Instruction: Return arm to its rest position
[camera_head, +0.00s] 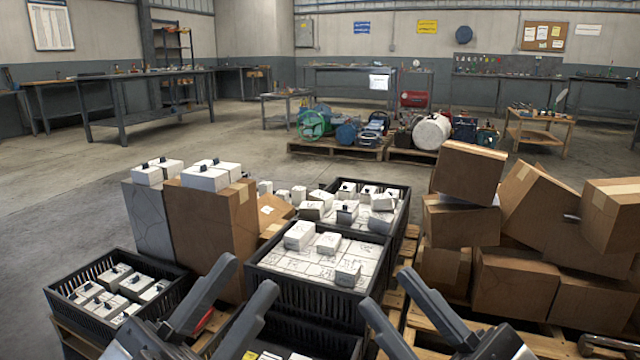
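My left gripper (252,286) is at the bottom left of centre, its two grey fingers spread apart with nothing between them. My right gripper (385,292) is at the bottom right of centre, its two fingers also spread apart and empty. Both point up and away, in front of the black crates and cardboard boxes. My arms are mostly below the picture edge, so their pose is hidden.
Black crates with white boxes stand at the left (172,290) and centre (378,284). Tall cartons (212,235) stand between them. Stacked cardboard boxes (512,285) fill the right on a wooden pallet (415,322). Open floor (60,200) lies at the left, with workbenches behind.

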